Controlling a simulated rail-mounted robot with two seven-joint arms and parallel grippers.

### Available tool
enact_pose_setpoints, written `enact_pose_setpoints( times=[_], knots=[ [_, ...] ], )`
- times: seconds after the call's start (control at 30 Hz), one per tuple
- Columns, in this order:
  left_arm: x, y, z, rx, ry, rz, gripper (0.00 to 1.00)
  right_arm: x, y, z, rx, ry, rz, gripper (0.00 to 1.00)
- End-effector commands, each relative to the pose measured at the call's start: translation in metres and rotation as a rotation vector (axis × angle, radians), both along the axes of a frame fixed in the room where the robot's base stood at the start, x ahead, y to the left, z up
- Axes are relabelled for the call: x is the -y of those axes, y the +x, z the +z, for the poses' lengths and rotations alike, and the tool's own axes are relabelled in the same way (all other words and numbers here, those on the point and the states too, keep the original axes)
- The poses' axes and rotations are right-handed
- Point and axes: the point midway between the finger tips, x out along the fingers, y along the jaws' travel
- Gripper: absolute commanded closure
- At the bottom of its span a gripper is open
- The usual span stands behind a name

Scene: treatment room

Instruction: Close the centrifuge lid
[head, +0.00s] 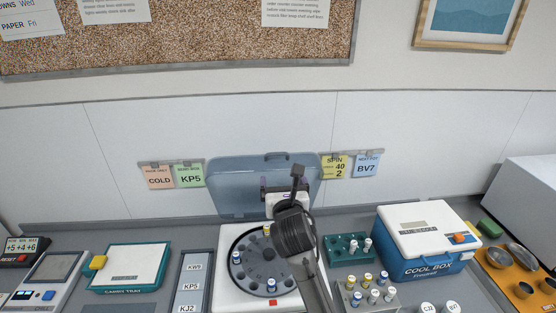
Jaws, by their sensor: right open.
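The white centrifuge (222,291) stands on the counter at the centre front. Its round dark rotor (250,278) holds a few capped vials. Its blue see-through lid (232,182) stands raised at the back, leaning close to the wall. My right gripper (284,185) is open in front of the lid, right of its middle. My right arm hides the right part of the rotor and some of the lid's lower right. I cannot tell whether the gripper touches the lid. My left gripper is not in view.
A teal vial rack (336,254) and a grey vial rack (358,302) stand close on the right, with the blue cool box (412,262) beyond. A label strip (187,265) and a teal-edged tray (130,266) lie left. Cards (334,166) hang behind.

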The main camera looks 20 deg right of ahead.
Motion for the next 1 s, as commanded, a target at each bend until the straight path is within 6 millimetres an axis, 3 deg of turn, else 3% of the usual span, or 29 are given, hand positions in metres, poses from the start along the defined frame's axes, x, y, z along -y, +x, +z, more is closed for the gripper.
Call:
enact_pose_setpoints(
  times=[0.6, 1.0],
  knots=[
    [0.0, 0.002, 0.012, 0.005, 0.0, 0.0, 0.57, 0.032, 0.095, 0.001, -0.002, 0.002, 0.001, 0.09],
    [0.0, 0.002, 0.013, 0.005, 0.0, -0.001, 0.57, 0.041, 0.121, 0.0, -0.001, -0.001, 0.001, 0.09]
  ],
)
